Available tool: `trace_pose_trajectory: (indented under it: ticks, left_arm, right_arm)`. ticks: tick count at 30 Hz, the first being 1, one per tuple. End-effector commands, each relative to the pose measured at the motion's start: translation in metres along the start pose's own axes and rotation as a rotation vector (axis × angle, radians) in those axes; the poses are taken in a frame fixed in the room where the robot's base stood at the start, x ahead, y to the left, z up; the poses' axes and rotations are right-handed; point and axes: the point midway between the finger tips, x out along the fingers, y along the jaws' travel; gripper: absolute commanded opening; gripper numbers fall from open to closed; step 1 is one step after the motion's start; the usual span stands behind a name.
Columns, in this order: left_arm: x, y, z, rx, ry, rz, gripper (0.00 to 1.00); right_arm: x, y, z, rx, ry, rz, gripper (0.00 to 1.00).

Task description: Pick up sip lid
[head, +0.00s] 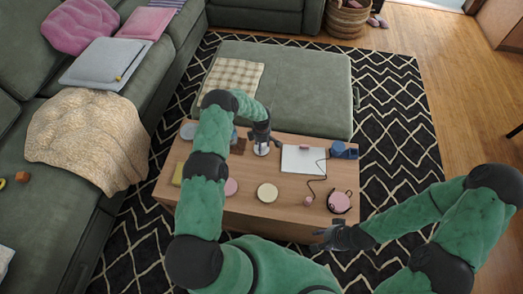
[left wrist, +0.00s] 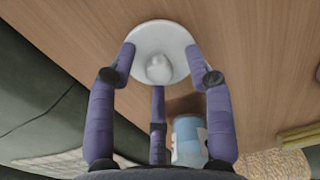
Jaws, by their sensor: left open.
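The white round lid with a raised knob in its middle (left wrist: 172,38), which I take for the sip lid, lies on the wooden table in the left wrist view. In the head view a white thing (head: 261,149) shows just below my left gripper (head: 261,138). In the left wrist view the purple fingers of my left gripper (left wrist: 160,85) are spread, with two tips beside the lid's left and right rim and one on the near side. I cannot tell whether they touch it. My right gripper (head: 322,240) is low, off the table's front right edge; its fingers are too small to judge.
The wooden table (head: 290,222) also holds a white flat slab (head: 303,160), a cream disc (head: 267,193), a pink disc (head: 230,187) and a pink round case (head: 339,203). A blue-and-white container (left wrist: 188,140) stands near the lid. The green sofa (head: 60,205) is left.

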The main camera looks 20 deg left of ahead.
Motion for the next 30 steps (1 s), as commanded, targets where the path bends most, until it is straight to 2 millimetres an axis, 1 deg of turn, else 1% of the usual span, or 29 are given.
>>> trace_pose_trajectory:
  ticks: [4, 5, 6, 8, 9, 19, 22, 26, 30]
  left_arm:
    - [-0.002, 0.001, 0.000, 0.000, 0.000, 0.002, 0.52]
    - [-0.002, 0.001, 0.000, 0.000, 0.000, 0.002, 0.46]
    - [-0.002, 0.001, 0.000, 0.000, 0.000, 0.002, 0.35]
    - [-0.002, 0.001, 0.000, 0.000, 0.000, 0.001, 0.18]
    - [-0.002, 0.001, 0.000, 0.000, 0.000, 0.001, 0.08]
    - [-0.002, 0.000, 0.000, 0.000, 0.000, 0.001, 0.07]
    - [-0.008, 0.001, 0.000, 0.000, 0.000, 0.002, 0.07]
    - [-0.028, 0.002, 0.000, -0.001, 0.000, 0.004, 0.07]
    - [-0.056, 0.002, 0.000, -0.001, 0.000, 0.004, 0.07]
  right_arm:
    - [-0.001, 0.000, 0.000, 0.000, 0.000, 0.000, 0.40]
    - [-0.001, 0.000, 0.000, 0.000, 0.000, 0.000, 0.40]
    - [-0.001, -0.001, 0.000, 0.000, 0.000, 0.000, 0.40]
    - [-0.001, 0.000, 0.000, 0.000, 0.000, 0.000, 0.40]
    - [-0.001, 0.000, 0.000, 0.000, 0.000, 0.000, 0.40]
    - [-0.001, -0.001, 0.000, 0.000, 0.000, 0.000, 0.40]
    - [-0.004, -0.002, 0.000, 0.000, 0.000, 0.000, 0.40]
    - [-0.013, -0.005, 0.000, 0.000, 0.000, 0.000, 0.40]
    - [-0.025, -0.009, 0.001, 0.000, 0.000, 0.000, 0.40]
